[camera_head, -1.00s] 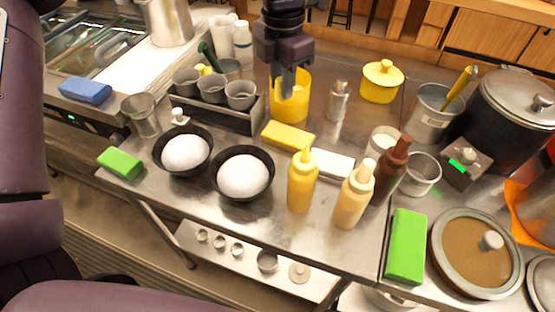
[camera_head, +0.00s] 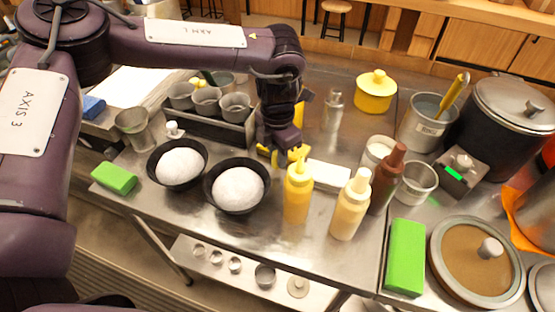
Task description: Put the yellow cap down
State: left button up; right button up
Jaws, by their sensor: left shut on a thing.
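My left gripper (camera_head: 281,150) points down over the middle of the counter, just behind the yellow squeeze bottle (camera_head: 297,195). It is shut on a yellow thing (camera_head: 298,153), which I take to be the yellow cap. The fingers and the bottle's nozzle hide much of it, so its shape and whether it touches the counter cannot be told. A flat yellow block lies in the same spot, mostly hidden, and I cannot clearly separate the two. My right gripper is not in view.
Two dark bowls with white mounds (camera_head: 237,188) stand left of the gripper. A white block (camera_head: 328,174), a tan bottle (camera_head: 350,205) and a brown bottle (camera_head: 388,178) stand to the right. A yellow lidded pot (camera_head: 375,92) is behind. A yellow cylinder (camera_head: 299,114) is partly hidden behind my arm.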

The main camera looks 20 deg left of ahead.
aim_at(277, 172)
pick_arm(q)
notch_tip(277, 172, down, 3)
jog(key=shift+r, duration=0.15)
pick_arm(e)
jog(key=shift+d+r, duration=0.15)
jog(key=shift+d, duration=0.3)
pick_arm(q)
jog(key=shift+f, duration=0.2)
jog(key=o, duration=0.7)
jog(key=shift+f, duration=0.1)
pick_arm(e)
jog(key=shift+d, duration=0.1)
